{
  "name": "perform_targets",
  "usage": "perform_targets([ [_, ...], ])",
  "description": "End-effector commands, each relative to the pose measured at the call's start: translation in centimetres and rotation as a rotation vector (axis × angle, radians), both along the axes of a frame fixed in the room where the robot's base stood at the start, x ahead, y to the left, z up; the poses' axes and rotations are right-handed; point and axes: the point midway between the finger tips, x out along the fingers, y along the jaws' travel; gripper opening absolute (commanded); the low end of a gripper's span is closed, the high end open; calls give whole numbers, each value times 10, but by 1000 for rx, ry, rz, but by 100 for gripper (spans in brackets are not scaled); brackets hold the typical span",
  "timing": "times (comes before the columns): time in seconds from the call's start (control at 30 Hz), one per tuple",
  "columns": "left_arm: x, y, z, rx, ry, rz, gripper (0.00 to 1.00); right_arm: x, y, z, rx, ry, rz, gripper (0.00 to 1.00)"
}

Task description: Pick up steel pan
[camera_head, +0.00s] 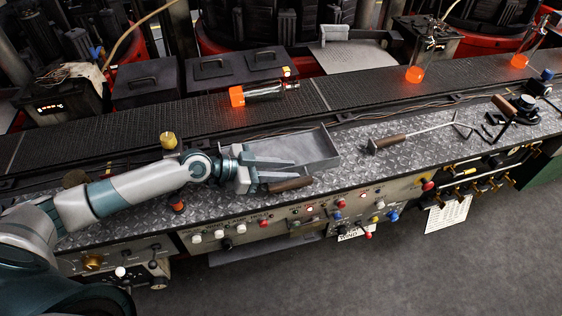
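The steel pan (318,150) is a grey, shallow, open-fronted scoop lying on the diamond-plate bench top (350,170), near the middle of the view. Its brown handle (290,184) lies toward the bench's front edge. My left gripper (292,168) reaches in from the left, low over the near left part of the pan and just behind the handle. Its two fingers look spread apart, with nothing visible between them. I cannot tell whether a finger touches the pan. My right gripper is out of view.
A wooden-handled rod tool (418,134) lies right of the pan, and darker tools (510,110) lie farther right. A brass knob (168,140) stands behind my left arm. A dark ribbed belt (190,118) runs behind the bench. Buttons and knobs cover the front panel (270,222).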

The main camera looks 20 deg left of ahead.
Motion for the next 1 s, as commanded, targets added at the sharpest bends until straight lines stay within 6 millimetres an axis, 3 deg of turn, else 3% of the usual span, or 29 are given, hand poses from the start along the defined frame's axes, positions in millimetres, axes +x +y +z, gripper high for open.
perform_targets([
  [0.27,0,0,0,-1,1,0,25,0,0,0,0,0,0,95],
  [0.3,0,0,0,-1,1,0,23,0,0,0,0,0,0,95],
  [0.4,0,0,0,-1,1,0,0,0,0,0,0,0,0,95],
  [1.0,0,0,0,-1,1,0,0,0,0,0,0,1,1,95],
])
